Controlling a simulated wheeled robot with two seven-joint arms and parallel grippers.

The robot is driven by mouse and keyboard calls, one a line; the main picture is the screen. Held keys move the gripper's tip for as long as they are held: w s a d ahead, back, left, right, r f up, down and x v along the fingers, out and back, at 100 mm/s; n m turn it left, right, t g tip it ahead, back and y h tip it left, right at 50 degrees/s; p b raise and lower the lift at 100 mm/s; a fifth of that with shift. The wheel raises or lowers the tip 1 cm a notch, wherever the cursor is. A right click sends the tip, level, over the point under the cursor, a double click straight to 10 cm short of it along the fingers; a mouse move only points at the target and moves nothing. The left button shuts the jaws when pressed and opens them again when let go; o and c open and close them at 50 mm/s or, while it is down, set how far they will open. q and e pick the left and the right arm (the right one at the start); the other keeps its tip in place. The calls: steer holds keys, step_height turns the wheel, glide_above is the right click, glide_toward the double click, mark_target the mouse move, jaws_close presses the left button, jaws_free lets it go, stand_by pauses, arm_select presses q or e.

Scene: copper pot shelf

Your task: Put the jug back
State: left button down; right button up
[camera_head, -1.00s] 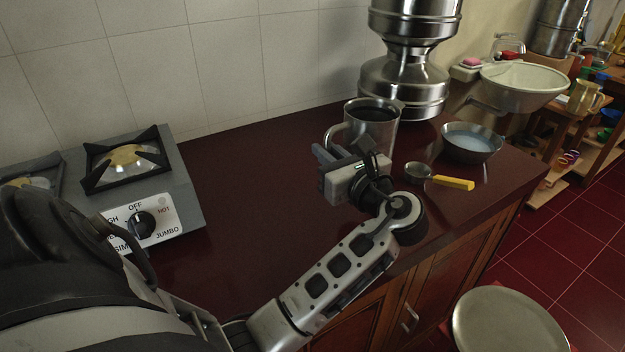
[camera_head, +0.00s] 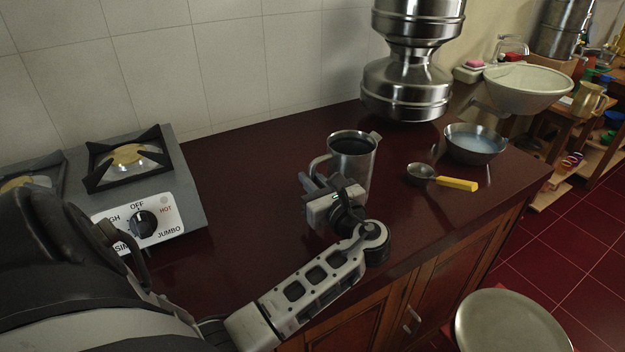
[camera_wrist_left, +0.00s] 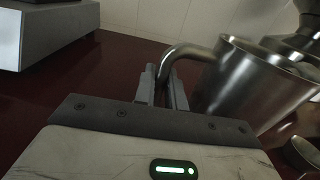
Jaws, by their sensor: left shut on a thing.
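The steel jug (camera_head: 354,163) stands on or just above the dark red counter in the head view; I cannot tell whether its base touches. It looks roughly upright, with dark contents or a dark inside at its mouth. My left gripper (camera_head: 312,184) is at the jug's left side, shut on its handle (camera_head: 318,165). In the left wrist view the fingers (camera_wrist_left: 163,88) close around the handle's lower end, and the jug's body (camera_wrist_left: 255,80) is to the right. My right gripper does not show.
A stove (camera_head: 150,190) is on the left. A tall stacked steel vessel (camera_head: 405,90) stands behind the jug. A bowl of pale liquid (camera_head: 474,143) and a yellow-handled ladle (camera_head: 440,178) are on the right. The counter (camera_head: 240,180) between stove and jug is clear.

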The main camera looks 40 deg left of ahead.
arm_select(q)
steer(key=c, duration=1.8)
jaws_free()
steer(key=shift+f, duration=0.15)
steer(key=o, duration=0.3)
steer(key=shift+o, duration=0.2)
steer(key=shift+d, duration=0.1)
steer(key=b+v, duration=0.1)
steer(key=v, duration=1.1)
